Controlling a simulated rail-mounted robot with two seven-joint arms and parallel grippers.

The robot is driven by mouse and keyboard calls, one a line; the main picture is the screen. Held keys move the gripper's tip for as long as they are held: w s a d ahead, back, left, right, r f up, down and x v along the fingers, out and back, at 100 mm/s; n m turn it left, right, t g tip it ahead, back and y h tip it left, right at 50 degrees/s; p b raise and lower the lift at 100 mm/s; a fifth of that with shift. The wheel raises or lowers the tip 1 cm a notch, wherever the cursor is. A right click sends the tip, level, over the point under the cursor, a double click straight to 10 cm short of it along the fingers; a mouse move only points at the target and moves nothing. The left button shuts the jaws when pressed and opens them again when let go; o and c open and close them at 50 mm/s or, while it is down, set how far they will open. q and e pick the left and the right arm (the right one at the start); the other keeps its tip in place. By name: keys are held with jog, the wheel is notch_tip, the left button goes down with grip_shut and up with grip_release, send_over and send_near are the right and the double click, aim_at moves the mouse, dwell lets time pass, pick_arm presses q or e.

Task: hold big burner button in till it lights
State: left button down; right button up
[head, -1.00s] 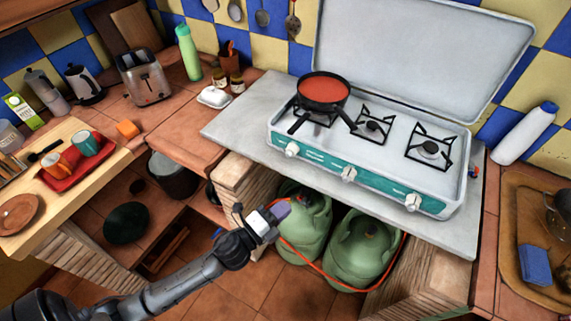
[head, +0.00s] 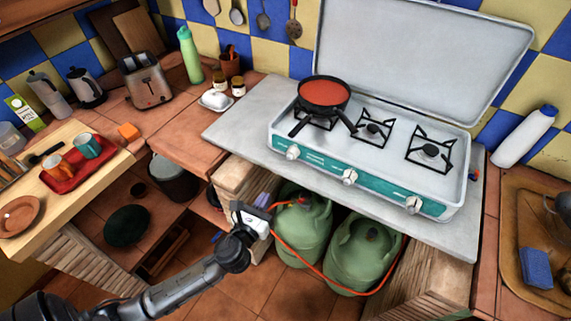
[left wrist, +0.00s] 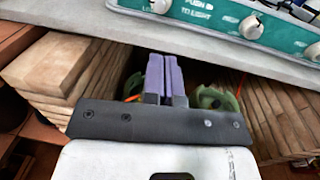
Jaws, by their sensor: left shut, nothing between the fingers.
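The camping stove (head: 330,172) has a teal front panel with three white knobs: left (head: 292,152), middle (head: 349,177) and right (head: 413,204). I cannot tell which one is the big burner button. No flame is visible. My left gripper (head: 262,200) is shut and empty, below the counter edge and in front of the gas bottles. In the left wrist view its purple fingers (left wrist: 165,75) lie together, pointing at the counter front, apart from the knobs. There the left knob (left wrist: 160,6) and middle knob (left wrist: 250,27) show beside printed "push in to light". My right gripper is not in view.
A pan of red sauce (head: 324,92) stands on the left burner. Green gas bottles (head: 362,252) with an orange hose stand under the grey counter slab (head: 235,128), whose front edge overhangs them. The space before the knobs is clear.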

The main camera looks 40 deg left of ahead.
aim_at(289, 159)
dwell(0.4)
pick_arm(q)
jog(key=b+x, duration=0.1)
jog(key=x, duration=1.1)
jog(key=shift+f+b, duration=0.1)
jog(key=shift+b, duration=0.3)
jog(key=shift+x, duration=1)
jog(key=shift+w, duration=0.1)
jog(key=shift+w+a+p, duration=0.15)
jog(key=shift+w+p, duration=0.15)
jog(key=shift+w, duration=0.3)
dwell(0.4)
